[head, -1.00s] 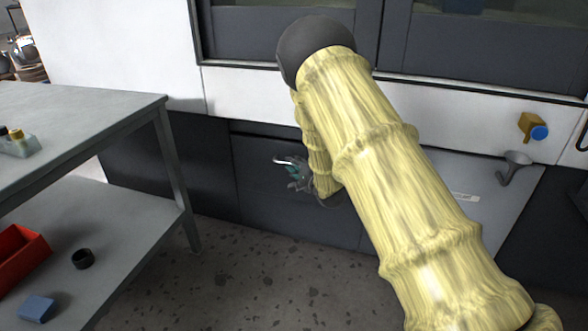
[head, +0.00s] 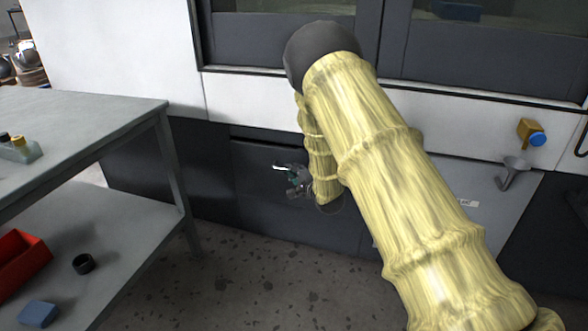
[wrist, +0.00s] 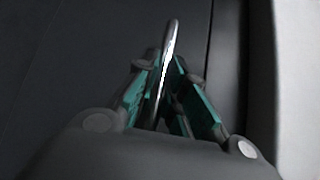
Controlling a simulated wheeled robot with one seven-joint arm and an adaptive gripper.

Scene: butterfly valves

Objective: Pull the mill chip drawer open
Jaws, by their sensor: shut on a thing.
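The mill chip drawer has a dark grey front (head: 262,205) low on the machine, left of my arm in the head view. Its front looks about flush with the panels around it. Its handle (head: 281,167) is a thin shiny bar, and it also shows in the wrist view as a bright bar (wrist: 170,50). My gripper (head: 294,181) is at the handle, partly hidden by my yellow-sleeved arm. In the wrist view my gripper's teal pads (wrist: 164,98) stand on both sides of the bar, shut on it. The right part of the drawer front is hidden behind my arm.
A grey metal table (head: 80,130) stands at the left, with a red bin (head: 20,258), a dark ring (head: 83,263) and a blue block (head: 37,313) on its lower shelf. Speckled floor (head: 235,275) lies clear before the drawer.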

